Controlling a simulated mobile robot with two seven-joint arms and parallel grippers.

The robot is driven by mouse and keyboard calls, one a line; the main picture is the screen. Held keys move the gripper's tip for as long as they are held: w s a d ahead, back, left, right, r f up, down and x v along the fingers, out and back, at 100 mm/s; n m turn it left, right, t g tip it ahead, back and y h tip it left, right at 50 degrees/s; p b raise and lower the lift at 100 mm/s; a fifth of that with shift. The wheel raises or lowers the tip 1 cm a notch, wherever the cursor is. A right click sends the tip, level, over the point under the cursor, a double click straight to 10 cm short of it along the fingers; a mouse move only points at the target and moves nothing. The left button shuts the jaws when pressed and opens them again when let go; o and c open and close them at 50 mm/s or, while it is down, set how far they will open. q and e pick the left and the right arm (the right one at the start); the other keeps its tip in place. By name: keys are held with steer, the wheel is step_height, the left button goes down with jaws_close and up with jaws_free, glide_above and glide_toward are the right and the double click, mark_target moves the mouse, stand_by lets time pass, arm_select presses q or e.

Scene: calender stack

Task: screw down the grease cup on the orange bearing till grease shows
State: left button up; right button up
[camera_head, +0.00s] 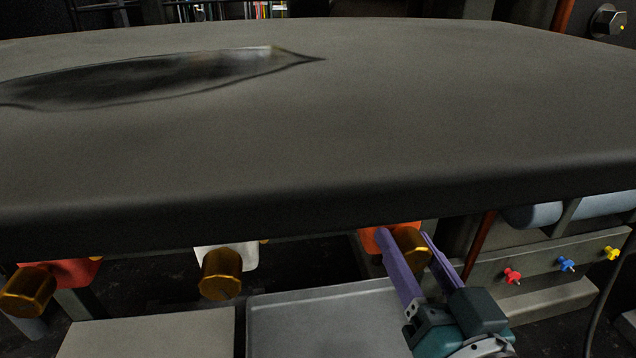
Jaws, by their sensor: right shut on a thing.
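The orange bearing (370,240) sits under the front edge of the dark grey slab, right of the middle. Its brass grease cup (413,245) faces forward and to the right. My right gripper (403,234) comes up from the bottom right, its two purple fingers shut on this cup, one on each side. The fingers hide parts of the cup and of the bearing. I see no grease at the cup from here. My left gripper is not in view.
A white bearing (238,255) and a red bearing (75,270) carry similar brass cups to the left. A grey tray (330,315) lies below. The large slab (430,110) overhangs the bearings. Red (512,276), blue (566,264) and yellow (612,253) knobs sit at right.

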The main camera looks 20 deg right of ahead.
jaws_close()
steer(key=shift+m, duration=0.3)
steer(key=m+p, duration=0.1)
steer(key=m, duration=0.1)
steer(key=shift+m, duration=0.4)
steer(key=shift+m+p, duration=0.3)
steer(key=shift+m, duration=1.9)
steer(key=shift+f, duration=0.1)
steer(key=o, duration=1.3)
jaws_free()
steer(key=shift+c, duration=0.2)
steer(key=shift+s, duration=0.1)
